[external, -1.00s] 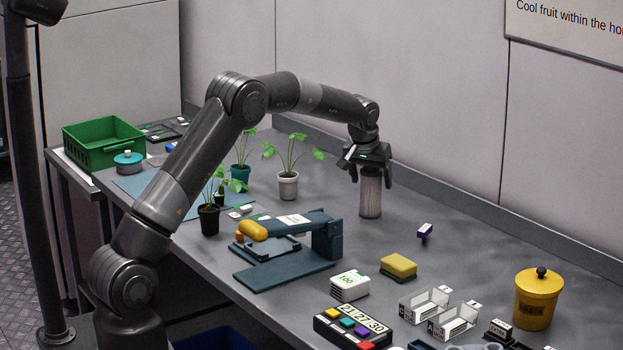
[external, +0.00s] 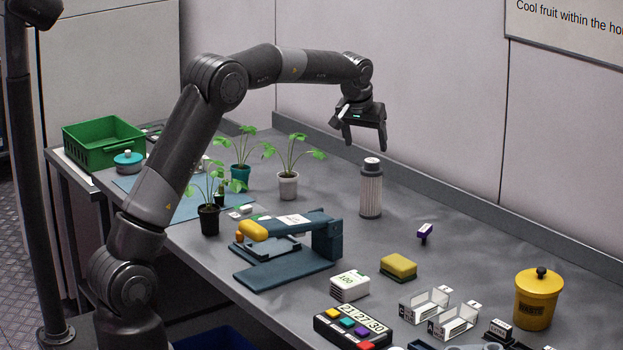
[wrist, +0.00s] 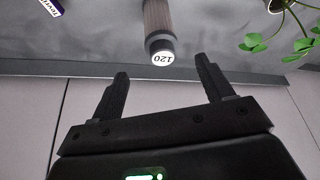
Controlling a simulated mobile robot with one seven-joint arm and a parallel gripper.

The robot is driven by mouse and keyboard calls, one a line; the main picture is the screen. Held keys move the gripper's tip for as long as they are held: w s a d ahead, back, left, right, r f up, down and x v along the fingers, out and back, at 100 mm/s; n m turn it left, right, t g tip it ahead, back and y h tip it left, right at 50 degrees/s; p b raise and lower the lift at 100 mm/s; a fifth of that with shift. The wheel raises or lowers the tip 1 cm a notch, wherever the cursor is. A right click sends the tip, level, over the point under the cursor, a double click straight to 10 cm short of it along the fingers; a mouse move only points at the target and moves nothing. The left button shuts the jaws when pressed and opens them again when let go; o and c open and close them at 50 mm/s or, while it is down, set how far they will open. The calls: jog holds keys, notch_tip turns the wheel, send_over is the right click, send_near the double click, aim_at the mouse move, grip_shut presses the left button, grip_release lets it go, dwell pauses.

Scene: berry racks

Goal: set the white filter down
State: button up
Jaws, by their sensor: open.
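The white filter (external: 370,190) is a ribbed pale cylinder with dark end caps. It stands upright on the grey bench toward the back wall. In the wrist view the filter (wrist: 158,18) shows its white top marked 120. My gripper (external: 365,142) is above the filter, open and empty, with clear space between its fingertips and the filter's top. In the wrist view the two fingers of my gripper (wrist: 163,84) are spread wide with nothing between them.
Potted seedlings (external: 288,186) stand left of the filter. A blue press-like device (external: 325,240) is in front, a yellow sponge (external: 398,266) and a purple-and-white item (external: 424,232) to the right. A yellow canister (external: 538,300) stands far right. The bench around the filter is clear.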

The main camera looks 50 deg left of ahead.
jog(key=s+d+r+m+t+h, duration=0.1)
jog(key=s+d+r, duration=0.35)
jog(key=s, duration=0.75)
jog(key=s+d+r+m, duration=0.25)
jog(key=s+r, duration=0.25)
jog(key=s, duration=0.7)
jog(key=s+d+f, duration=0.1)
jog(key=s+f, duration=0.1)
jog(key=s, duration=0.5)
jog(key=s+d+f+m, duration=0.1)
jog(key=s+d+f, duration=0.1)
jog(key=s, duration=0.6)
jog(key=s+d+f+m+h, duration=0.1)
jog(key=s+f, duration=0.2)
jog(key=s, duration=0.5)
jog(key=shift+d+f+t, duration=0.3)
jog(key=shift+d+f, duration=0.1)
dwell(2.9)
